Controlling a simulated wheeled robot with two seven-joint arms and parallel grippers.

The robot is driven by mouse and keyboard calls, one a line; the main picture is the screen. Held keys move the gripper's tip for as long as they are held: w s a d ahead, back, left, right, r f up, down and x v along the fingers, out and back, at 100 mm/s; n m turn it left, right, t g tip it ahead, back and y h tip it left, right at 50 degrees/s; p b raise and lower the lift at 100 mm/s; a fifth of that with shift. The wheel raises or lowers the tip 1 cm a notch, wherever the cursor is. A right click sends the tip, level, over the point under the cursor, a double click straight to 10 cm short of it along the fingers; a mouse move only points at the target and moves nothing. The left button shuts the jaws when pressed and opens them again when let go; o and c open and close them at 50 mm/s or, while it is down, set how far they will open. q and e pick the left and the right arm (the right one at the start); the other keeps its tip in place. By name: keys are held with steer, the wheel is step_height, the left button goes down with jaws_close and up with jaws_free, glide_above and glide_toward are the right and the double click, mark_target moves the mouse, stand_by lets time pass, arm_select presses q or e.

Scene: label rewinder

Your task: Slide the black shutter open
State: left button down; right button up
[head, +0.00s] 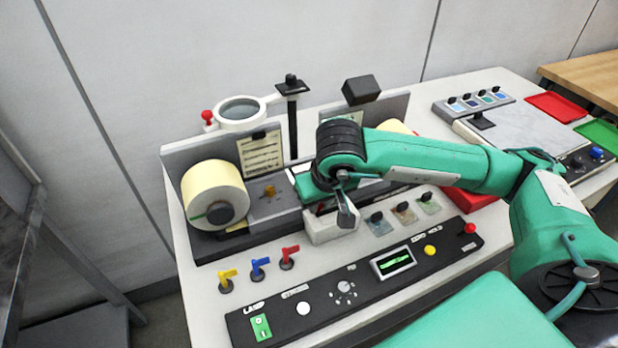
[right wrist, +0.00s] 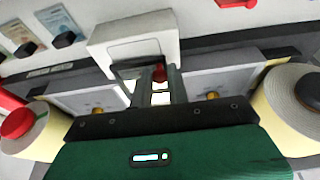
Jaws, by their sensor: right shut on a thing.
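A white housing (head: 334,224) stands at the middle of the machine, between the two label rolls. In the right wrist view the housing (right wrist: 132,38) has a pale window, with a dark panel edge that looks like the black shutter (right wrist: 126,68) below it. My right gripper (head: 346,218) reaches down at the housing. Its fingers (right wrist: 160,78) are close together at the shutter and shut on a small part of it. A bit of red shows between them. The fingers hide most of the held part, and how far the shutter is open is unclear. My left gripper is out of view.
A cream label roll (head: 214,192) sits left of the housing. A ring magnifier (head: 240,112) and a black-topped post (head: 291,88) rise behind. Coloured levers (head: 259,267) and a black control panel (head: 350,284) lie in front. Red (head: 556,106) and green trays are at right.

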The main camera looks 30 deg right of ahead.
mark_target(329, 221)
steer(key=shift+o, duration=0.5)
steer(key=shift+s+d+f+b, duration=0.1)
steer(key=shift+s+b, duration=0.25)
steer(key=shift+s, duration=0.35)
steer(key=shift+s+d+f+b, duration=0.1)
steer(key=shift+s+b, duration=0.2)
steer(key=shift+s, duration=0.35)
steer(key=o, duration=0.6)
steer(key=shift+s+d, duration=0.2)
steer(key=shift+d, duration=0.05)
steer(key=shift+c, duration=0.2)
steer(key=shift+f, duration=0.15)
steer(key=shift+w+a+r+p, duration=0.1)
steer(key=shift+a+r+p, duration=0.15)
steer(key=shift+r, duration=0.5)
steer(key=shift+a+r+p, duration=0.15)
steer(key=shift+r+p, duration=0.1)
steer(key=shift+r, duration=0.55)
steer(key=shift+w+a+r+p, duration=0.1)
steer(key=shift+a+r+p, duration=0.15)
steer(key=shift+r, duration=0.5)
steer(key=shift+r+p, duration=0.6)
steer(key=shift+r, duration=0.95)
steer(key=shift+d, duration=0.1)
